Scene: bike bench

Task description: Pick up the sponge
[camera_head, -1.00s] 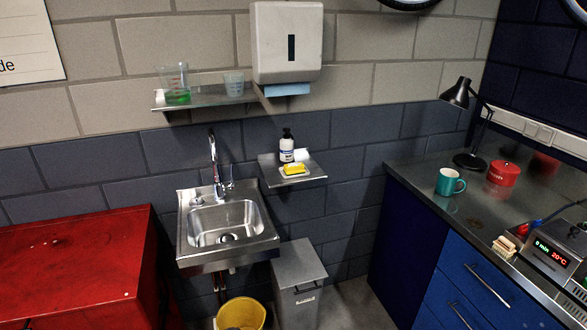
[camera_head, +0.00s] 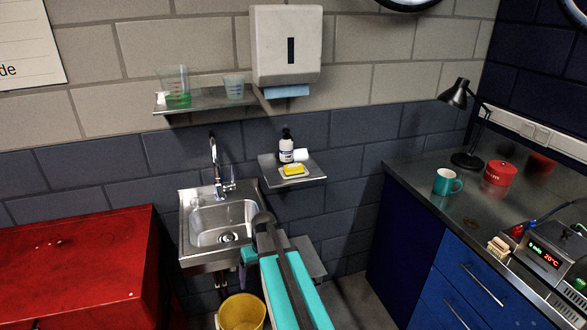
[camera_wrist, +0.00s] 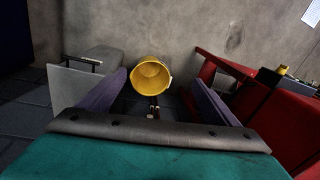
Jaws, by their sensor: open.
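The yellow sponge (camera_head: 293,170) lies on a white dish on the small metal shelf (camera_head: 312,177) right of the sink. It is not visible in the wrist view. My gripper (camera_wrist: 158,88) shows two purple fingers spread wide apart with nothing held between them. In the head view my teal arm reaches up from the bottom, in front of the bin, with its end low beside the sink's right front corner. The gripper is well below the sponge and apart from it; its fingers are mostly hidden there.
A white-labelled bottle (camera_head: 286,147) and a white roll-like item (camera_head: 301,155) stand close behind the sponge. The sink (camera_head: 187,245) is to its left. A yellow bucket (camera_head: 241,313) is on the floor below. A paper towel dispenser (camera_head: 287,45) hangs above. A red cabinet (camera_head: 70,260) is left, blue drawers (camera_head: 470,285) right.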

